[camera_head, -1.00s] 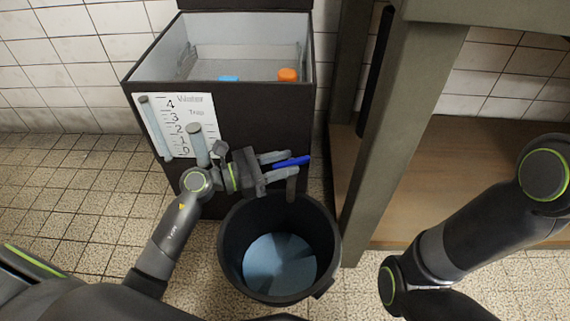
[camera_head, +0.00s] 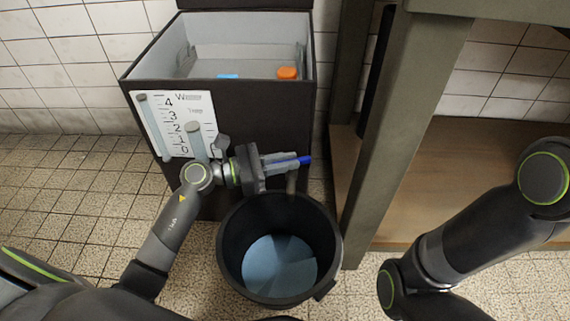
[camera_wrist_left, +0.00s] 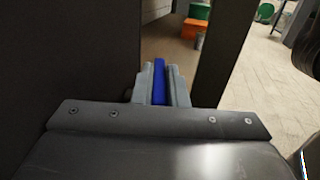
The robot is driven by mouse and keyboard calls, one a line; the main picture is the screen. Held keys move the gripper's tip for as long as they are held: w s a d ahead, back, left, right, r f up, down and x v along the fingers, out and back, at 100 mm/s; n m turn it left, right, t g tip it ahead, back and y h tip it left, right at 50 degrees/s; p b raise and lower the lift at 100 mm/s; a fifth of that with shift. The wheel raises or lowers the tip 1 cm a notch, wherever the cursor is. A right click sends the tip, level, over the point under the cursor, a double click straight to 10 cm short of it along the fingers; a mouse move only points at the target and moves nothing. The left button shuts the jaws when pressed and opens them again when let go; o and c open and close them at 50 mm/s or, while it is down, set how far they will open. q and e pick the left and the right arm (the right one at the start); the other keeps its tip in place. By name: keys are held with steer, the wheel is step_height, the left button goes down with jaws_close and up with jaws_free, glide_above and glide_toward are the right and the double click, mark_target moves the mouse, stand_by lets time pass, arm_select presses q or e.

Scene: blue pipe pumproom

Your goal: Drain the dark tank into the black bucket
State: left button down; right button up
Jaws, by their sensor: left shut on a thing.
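The dark tank (camera_head: 245,105) stands open-topped against the wall, with a white level gauge panel on its front. Inside it an orange thing (camera_head: 287,73) and a blue thing (camera_head: 228,76) show. My left gripper (camera_head: 287,161) is at the tank's lower front, shut on the blue valve handle (camera_head: 304,160). The handle also shows between the fingers in the left wrist view (camera_wrist_left: 159,82). A grey spout (camera_head: 291,183) points down below the handle. The black bucket (camera_head: 230,240) stands under it with bluish water or a light bottom inside. My right gripper is not in view.
A grey-green bench frame with a post (camera_head: 385,130) and a wooden lower shelf (camera_head: 455,185) stands to the right of the tank. Tiled floor is clear at left. Green and orange boxes (camera_wrist_left: 193,30) lie farther off in the left wrist view.

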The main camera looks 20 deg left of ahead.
arm_select(q)
steer(key=shift+w+f+g, duration=0.1)
steer(key=shift+f+g, duration=0.05)
steer(key=shift+g, duration=0.15)
steer(key=shift+m+h, duration=0.3)
steer(key=c, duration=1.4)
jaws_free()
steer(key=shift+c, duration=0.2)
